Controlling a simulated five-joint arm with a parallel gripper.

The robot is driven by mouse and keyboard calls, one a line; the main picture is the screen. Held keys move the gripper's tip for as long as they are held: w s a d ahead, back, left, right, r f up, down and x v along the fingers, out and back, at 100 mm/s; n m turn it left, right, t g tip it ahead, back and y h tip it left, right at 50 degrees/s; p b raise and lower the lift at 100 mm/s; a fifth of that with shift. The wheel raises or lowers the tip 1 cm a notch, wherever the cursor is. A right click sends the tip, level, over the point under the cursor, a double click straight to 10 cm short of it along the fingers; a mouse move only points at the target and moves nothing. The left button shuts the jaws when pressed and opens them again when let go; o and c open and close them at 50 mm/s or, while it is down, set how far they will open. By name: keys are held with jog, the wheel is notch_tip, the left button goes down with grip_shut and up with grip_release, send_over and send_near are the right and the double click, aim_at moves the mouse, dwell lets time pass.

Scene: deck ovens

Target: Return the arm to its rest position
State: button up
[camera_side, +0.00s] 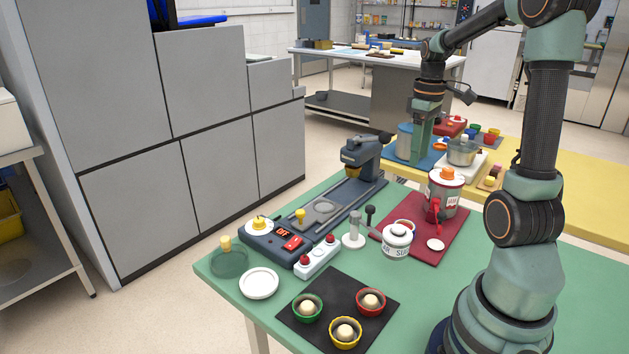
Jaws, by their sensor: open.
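My arm rises from its base at the right and reaches over the far side of the green table. My gripper (421,150) points down with its green fingers above or in front of the yellow table area and a blue mat. It is open, and I see nothing held between the fingers. A grey-blue canister (403,141) stands just left of the fingers in the picture. I cannot tell whether the fingers touch it.
A dark mat (385,304) with three dough bowls lies at the green table's front. A metal pot (461,153) is right of my gripper.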

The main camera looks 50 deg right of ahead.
jog(key=shift+r, duration=0.1)
jog(key=w+a+r+t, duration=0.1)
jog(key=a+r+t, duration=0.1)
jog(key=a, duration=1.1)
jog(key=w+a+r+t, duration=0.1)
jog(key=a+t, duration=0.2)
jog(key=a, duration=1.1)
jog(key=shift+w+r+t, duration=0.15)
jog(key=shift+r+t, duration=0.15)
jog(key=shift+r, duration=0.05)
jog(key=shift+d, duration=0.1)
